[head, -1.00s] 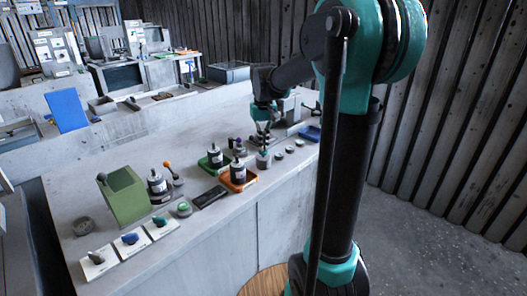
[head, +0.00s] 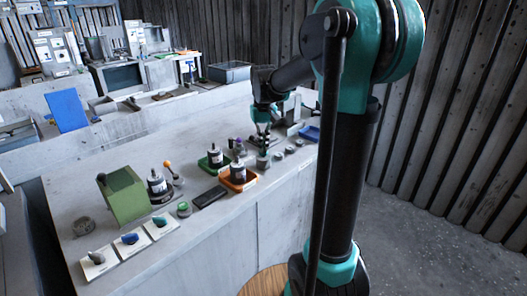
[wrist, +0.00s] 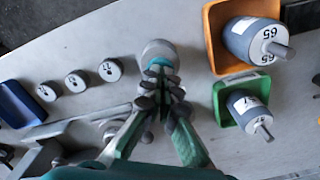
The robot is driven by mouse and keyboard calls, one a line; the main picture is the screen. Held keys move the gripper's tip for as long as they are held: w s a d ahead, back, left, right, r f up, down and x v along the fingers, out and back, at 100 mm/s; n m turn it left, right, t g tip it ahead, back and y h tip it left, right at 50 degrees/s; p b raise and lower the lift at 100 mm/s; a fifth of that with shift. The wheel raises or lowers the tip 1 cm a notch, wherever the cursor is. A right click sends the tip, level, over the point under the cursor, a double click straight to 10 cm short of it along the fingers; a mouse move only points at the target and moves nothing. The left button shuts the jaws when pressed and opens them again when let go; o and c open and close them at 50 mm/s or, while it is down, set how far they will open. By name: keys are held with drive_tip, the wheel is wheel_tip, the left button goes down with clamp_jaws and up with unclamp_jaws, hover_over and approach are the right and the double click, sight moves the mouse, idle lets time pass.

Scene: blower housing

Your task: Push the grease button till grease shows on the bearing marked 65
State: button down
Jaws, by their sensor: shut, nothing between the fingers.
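The bearing marked 65 (wrist: 240,42) is a grey cylinder with a white face and a metal shaft, in the orange tray (wrist: 212,50). In the head view it stands upright (head: 238,172); I see no clear grease on it. My gripper (wrist: 164,72) is shut and empty, its fingertips at a short grey cylinder (wrist: 157,48) with a teal patch by the tips. In the head view my gripper (head: 264,146) is just above that cylinder (head: 263,162); contact is unclear. A green button on a round base (head: 184,209) sits near the front edge. Which one is the grease button is unclear.
A similar part (wrist: 252,116) stands in the green tray (wrist: 220,105). Several small numbered discs (wrist: 76,81) and a blue tray (wrist: 20,105) lie on the other side.

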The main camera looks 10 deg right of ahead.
drive_tip(key=shift+f, duration=0.45)
drive_tip(key=shift+r, duration=0.95)
drive_tip(key=shift+f, duration=0.1)
drive_tip(key=shift+f, duration=0.85)
drive_tip(key=shift+r, duration=1.05)
